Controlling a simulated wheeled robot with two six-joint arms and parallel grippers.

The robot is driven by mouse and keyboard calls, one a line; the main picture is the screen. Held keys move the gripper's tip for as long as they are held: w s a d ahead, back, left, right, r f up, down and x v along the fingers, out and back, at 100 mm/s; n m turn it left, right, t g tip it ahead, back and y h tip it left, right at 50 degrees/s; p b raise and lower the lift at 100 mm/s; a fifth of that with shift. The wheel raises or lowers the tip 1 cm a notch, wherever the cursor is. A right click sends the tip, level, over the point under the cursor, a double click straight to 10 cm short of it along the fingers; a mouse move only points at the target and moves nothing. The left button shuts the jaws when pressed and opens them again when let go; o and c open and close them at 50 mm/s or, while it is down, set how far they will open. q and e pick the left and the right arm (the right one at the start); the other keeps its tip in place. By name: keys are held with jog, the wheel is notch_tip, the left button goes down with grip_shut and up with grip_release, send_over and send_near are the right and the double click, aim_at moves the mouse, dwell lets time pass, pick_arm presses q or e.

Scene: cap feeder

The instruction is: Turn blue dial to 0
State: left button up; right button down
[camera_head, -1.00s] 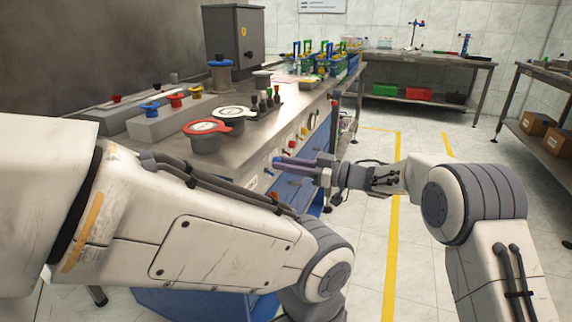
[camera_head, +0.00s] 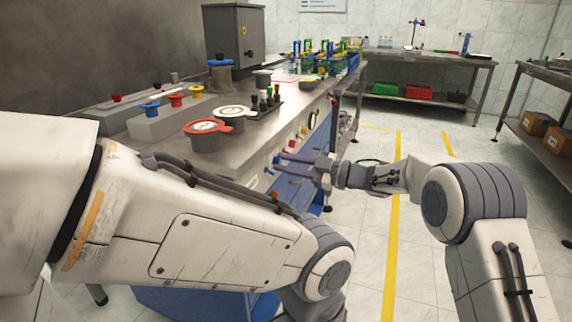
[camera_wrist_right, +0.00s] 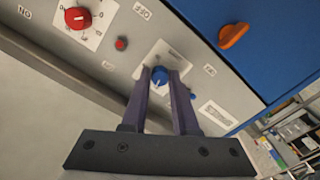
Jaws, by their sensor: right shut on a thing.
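The blue dial (camera_wrist_right: 159,75) sits on a white scale plate (camera_wrist_right: 177,57) on the grey panel in the right wrist view. A pale pointer line shows on its face, towards the gripper's base. The scale marks are too small to read. My right gripper (camera_wrist_right: 160,82) is shut on the dial, with one dark finger on each side of it. In the head view my right gripper (camera_head: 277,162) reaches left to the bench front, its two fingers one above the other. My left arm crosses the lower left; its gripper is out of view.
A red dial (camera_wrist_right: 78,18), a small red button (camera_wrist_right: 121,43) and an orange handle (camera_wrist_right: 233,35) on a blue drawer front are near the blue dial. Red-rimmed (camera_head: 208,127) and white-rimmed (camera_head: 236,113) round containers stand on the bench top. The floor to the right is clear.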

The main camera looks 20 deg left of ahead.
jog(key=shift+f+n+b, duration=0.1)
jog(key=shift+n+b, duration=8.6)
jog(key=shift+n, duration=3.4)
jog(key=c, duration=0.7)
grip_release()
